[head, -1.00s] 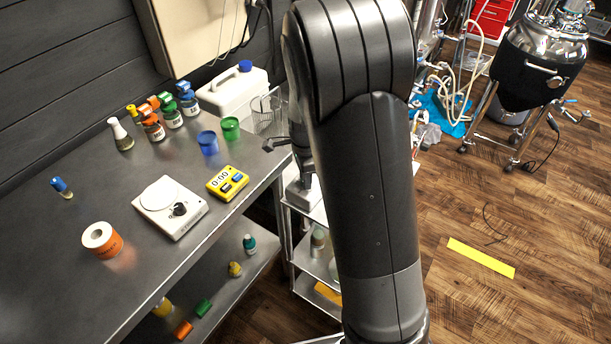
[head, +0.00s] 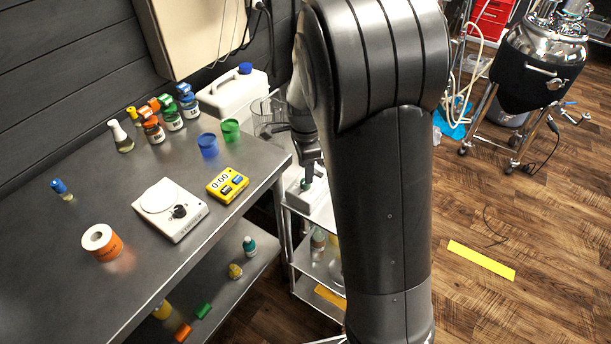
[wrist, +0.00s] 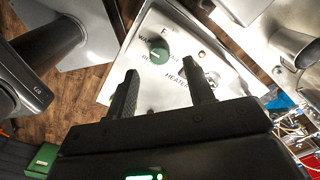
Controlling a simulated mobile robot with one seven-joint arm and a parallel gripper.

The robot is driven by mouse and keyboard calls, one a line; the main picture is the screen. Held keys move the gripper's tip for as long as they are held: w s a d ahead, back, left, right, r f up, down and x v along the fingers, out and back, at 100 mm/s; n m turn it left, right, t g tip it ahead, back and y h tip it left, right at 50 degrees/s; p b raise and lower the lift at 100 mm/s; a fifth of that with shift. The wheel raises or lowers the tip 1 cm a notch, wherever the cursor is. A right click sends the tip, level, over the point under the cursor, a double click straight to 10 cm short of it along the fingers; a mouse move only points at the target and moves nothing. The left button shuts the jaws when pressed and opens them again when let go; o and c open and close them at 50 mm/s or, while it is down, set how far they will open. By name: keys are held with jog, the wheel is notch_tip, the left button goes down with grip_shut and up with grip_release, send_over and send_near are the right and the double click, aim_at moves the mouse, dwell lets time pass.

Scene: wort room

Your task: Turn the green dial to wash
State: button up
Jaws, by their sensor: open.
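The green dial (wrist: 159,51) is on a pale control panel (wrist: 178,28) with black lettering, partly covered by my gripper. "HEATER" is readable on the panel; shorter labels around the dial are partly hidden or too small to read. I cannot tell which label the dial points at. My gripper (wrist: 160,84) is open and empty, its fingers spread just short of the dial in the wrist view, with the dial between their lines. In the head view the dial (head: 306,184) shows as a small green spot on the white box (head: 318,204), below my gripper (head: 309,168).
The box stands on a metal cart (head: 292,236) beside the steel bench (head: 60,260). A steel vessel (head: 540,65) stands at the right.

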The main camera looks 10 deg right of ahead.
notch_tip(320, 180, up, 6)
jog(key=shift+f, duration=0.1)
dwell(0.4)
jog(key=s+d+r+n+t, duration=0.1)
jog(key=s+r+n+t, duration=0.1)
jog(key=s+r+n, duration=0.2)
jog(key=s+r+n+t, duration=0.1)
jog(key=s+r+n, duration=0.3)
jog(key=s+n, duration=0.3)
jog(key=s+d+r+n+t, duration=0.1)
jog(key=s+r+n, duration=0.3)
jog(key=s, duration=0.8)
jog(key=shift+s+d+r+n+t, duration=0.25)
jog(key=shift+d+n+t, duration=0.1)
jog(key=shift+n+t, duration=0.6)
